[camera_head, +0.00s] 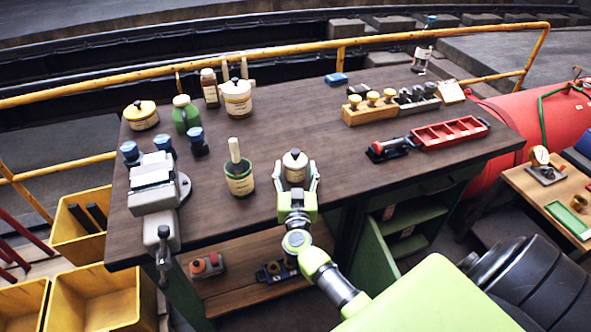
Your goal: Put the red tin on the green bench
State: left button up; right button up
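The green bench (330,120) has a dark brown top and green cabinet sides below. No tin shows as clearly red; this one's lower part is partly hidden by the gripper. My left gripper is out of view.
A green pot with a brush (239,180) stands just left of my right gripper. A grey vise (155,190) is at the left edge. Jars stand at the back left. A red tray (450,133) and a wooden rack (370,109) are at right. The bench's middle is clear.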

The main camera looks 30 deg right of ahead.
jog(key=shift+r, duration=0.1)
jog(key=v, duration=1.1)
jog(key=shift+d, duration=0.1)
jog(key=shift+s+a, duration=0.3)
jog(key=shift+s, duration=0.2)
